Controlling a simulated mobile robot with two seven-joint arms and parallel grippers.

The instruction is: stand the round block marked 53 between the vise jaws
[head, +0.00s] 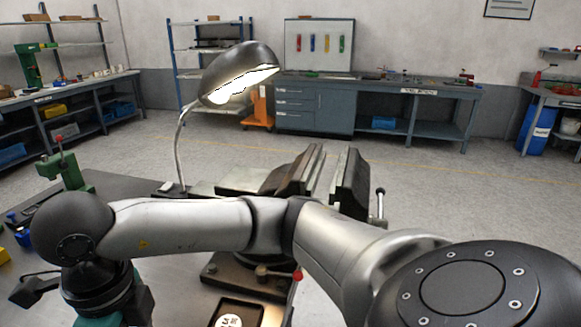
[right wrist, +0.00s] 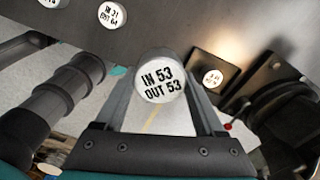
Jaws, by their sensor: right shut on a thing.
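The round block (right wrist: 160,68) has a white face marked IN 53 OUT 53. It sits between the fingers of my right gripper (right wrist: 157,92), which is shut on it. In the head view my right arm reaches across to the lower left; its dark wrist shows there, but the fingers and block are hidden. The vise (head: 301,172) stands on the bench at the centre, its two jaws apart with an empty gap. The right gripper is well left of the vise. My left gripper is not in view.
A black tray (head: 221,305) holds a round block with a white label, in front of the vise. A block marked IN 21 OUT 64 (right wrist: 112,14) and another stand nearby in the wrist view.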

